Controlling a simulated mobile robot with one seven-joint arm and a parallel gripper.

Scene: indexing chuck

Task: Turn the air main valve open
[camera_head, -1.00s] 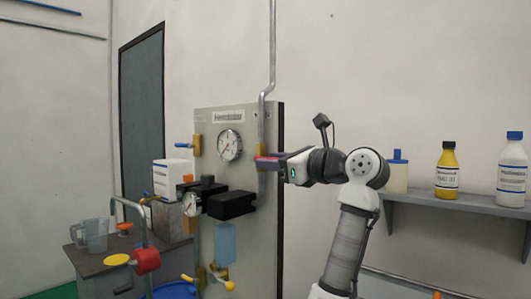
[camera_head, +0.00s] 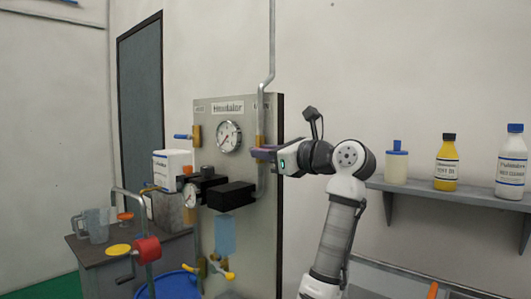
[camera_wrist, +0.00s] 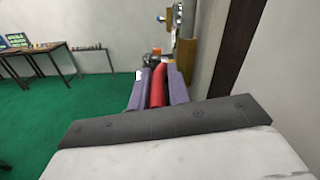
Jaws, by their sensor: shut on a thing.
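The air main valve shows as a brass body (camera_head: 260,141) on the grey pipe at the right edge of the upright panel; in the wrist view, brass (camera_wrist: 185,55) shows just beyond the fingertips. Its red handle (camera_wrist: 157,87) lies between the purple fingers of my gripper (camera_wrist: 160,88). In the head view, my gripper (camera_head: 263,153) reaches in from the right, its fingers level across the pipe, shut on the handle. The handle is nearly all hidden there by the fingers. How far the valve is turned cannot be told.
The panel (camera_head: 240,108) carries a round gauge (camera_head: 229,136), a blue-handled valve (camera_head: 184,136), a black box (camera_head: 231,196) and a yellow-handled valve (camera_head: 222,270). A shelf (camera_head: 440,192) with bottles is behind my arm. A cluttered bench (camera_head: 100,251) stands left.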

